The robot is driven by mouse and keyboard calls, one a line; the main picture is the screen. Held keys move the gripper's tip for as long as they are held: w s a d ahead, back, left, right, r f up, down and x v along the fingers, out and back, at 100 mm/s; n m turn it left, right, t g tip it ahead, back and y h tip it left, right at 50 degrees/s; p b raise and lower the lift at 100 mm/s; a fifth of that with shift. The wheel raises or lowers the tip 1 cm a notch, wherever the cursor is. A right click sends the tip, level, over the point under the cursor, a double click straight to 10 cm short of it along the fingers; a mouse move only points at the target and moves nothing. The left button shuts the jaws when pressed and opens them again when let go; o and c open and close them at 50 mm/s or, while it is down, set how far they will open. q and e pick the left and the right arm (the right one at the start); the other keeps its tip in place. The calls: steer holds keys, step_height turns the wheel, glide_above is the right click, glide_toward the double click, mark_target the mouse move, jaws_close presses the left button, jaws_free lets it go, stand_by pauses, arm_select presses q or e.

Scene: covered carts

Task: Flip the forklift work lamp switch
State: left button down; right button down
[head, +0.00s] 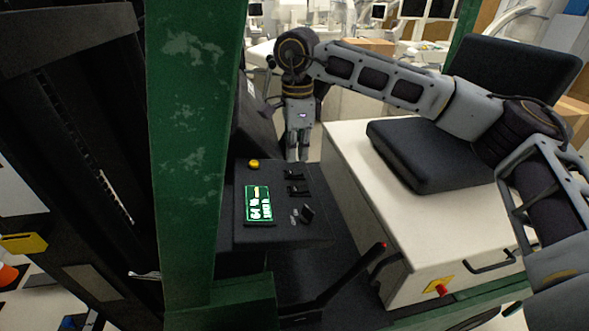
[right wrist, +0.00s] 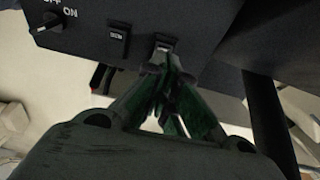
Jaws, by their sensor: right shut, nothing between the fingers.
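A dark control panel (head: 275,233) on the forklift carries two small black rocker switches, a far one (head: 292,175) and a nearer one (head: 298,190). I cannot read which is the work lamp switch. My right gripper (head: 297,157) points down just beyond the far switch, shut and empty. In the right wrist view its closed fingertips (right wrist: 164,62) are at the lower edge of one rocker switch (right wrist: 163,43), partly covering it. I cannot tell whether they touch it. The other rocker switch (right wrist: 118,36) is to its left, clear of the fingers. My left gripper is out of view.
The panel also holds a lit display (head: 259,204), a yellow button (head: 253,164) and an ON/OFF knob (right wrist: 48,18). A green post (head: 185,150) stands left. A black seat (head: 430,165) on a white housing (head: 350,165) and a red-tipped lever (head: 352,276) are right.

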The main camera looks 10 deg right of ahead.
mark_target(297, 172)
steer(key=shift+r+p, duration=0.8)
steer(key=shift+r, duration=0.85)
steer(key=shift+f, duration=0.1)
